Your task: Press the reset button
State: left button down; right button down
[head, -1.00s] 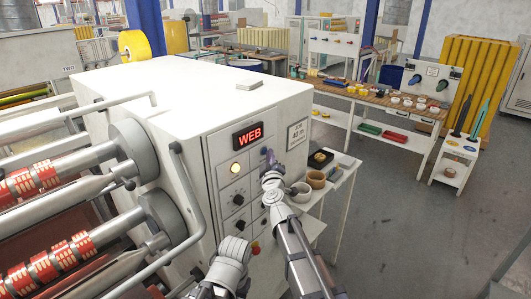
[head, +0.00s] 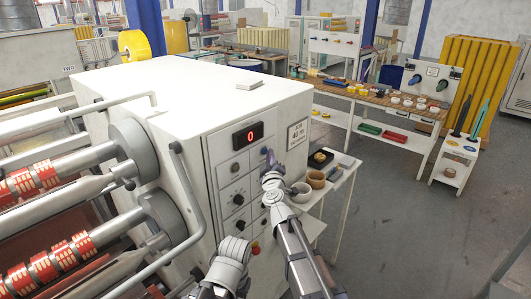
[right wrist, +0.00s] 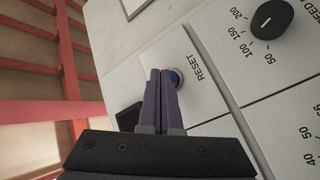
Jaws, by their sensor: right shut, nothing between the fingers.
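My right gripper (right wrist: 160,72) is shut and empty. Its purple fingertips are at the button, cover part of it and appear to touch it. In the head view the right gripper (head: 267,155) is at the upper right of the white machine's control panel (head: 228,190), and the button is hidden there. The display (head: 248,136) reads a red 0. My left gripper does not show.
The white machine (head: 190,95) fills the middle, with rollers (head: 65,255) and a bent handle on its left. Knobs (head: 238,199) sit below the lamp. A small side table (head: 340,180) with bowls stands close right of the panel. Open floor (head: 390,220) lies farther right.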

jog(key=shift+s+d, duration=0.35)
jog(key=s+d, duration=0.3)
jog(key=shift+s+d, duration=0.25)
dwell(0.4)
dwell(0.5)
